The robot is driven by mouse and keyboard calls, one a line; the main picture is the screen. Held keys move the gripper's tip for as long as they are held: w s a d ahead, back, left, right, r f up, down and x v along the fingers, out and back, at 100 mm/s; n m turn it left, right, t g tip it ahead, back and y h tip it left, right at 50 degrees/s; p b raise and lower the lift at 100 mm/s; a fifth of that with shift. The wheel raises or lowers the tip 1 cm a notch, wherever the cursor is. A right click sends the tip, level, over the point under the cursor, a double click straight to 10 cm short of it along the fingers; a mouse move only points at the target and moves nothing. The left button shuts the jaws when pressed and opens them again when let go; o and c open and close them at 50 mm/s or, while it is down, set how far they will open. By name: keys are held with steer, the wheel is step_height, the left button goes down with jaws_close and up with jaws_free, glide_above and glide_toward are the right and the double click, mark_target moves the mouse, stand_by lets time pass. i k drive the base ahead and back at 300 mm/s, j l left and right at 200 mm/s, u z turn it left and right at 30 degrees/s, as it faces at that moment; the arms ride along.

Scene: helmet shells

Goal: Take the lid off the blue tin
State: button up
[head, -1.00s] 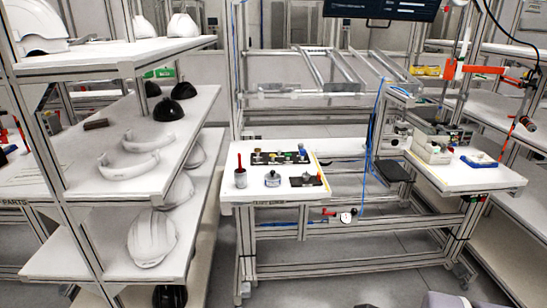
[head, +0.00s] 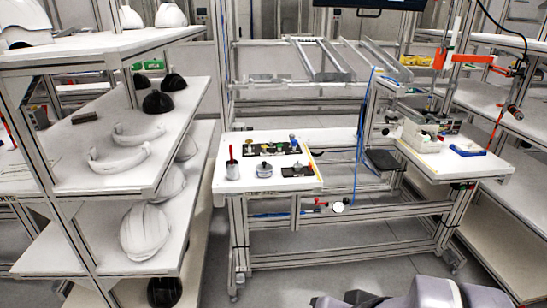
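I cannot make out a tin that is clearly blue. On the white workbench (head: 330,140) in the middle stands a small silvery round pot (head: 264,171) with a knob-like top, near the front edge. To its left is a grey cup (head: 233,172) with a red upright piece in it. Behind them lies a black tray (head: 256,150) with several small coloured items, too small to tell apart. My gripper is not in view; only grey-violet parts of my arm show at the bottom right.
A dark plate (head: 298,171) lies right of the pot. A blue flat object (head: 467,149) and a pale box (head: 420,136) are on the right side table. A left shelf holds white helmet shells (head: 145,231) and visors. Grey floor is open before the bench.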

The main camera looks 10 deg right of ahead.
mark_target(264, 166)
steer(key=i+j+z, duration=0.15)
steer(key=i, duration=0.4)
steer(key=i+j+z, duration=0.1)
steer(key=i, duration=0.4)
steer(key=i+j+z, duration=0.15)
steer(key=i+j, duration=0.2)
steer(key=i, duration=0.15)
steer(key=i+j+z, duration=0.15)
steer(key=i+j, duration=0.15)
steer(key=i, duration=0.25)
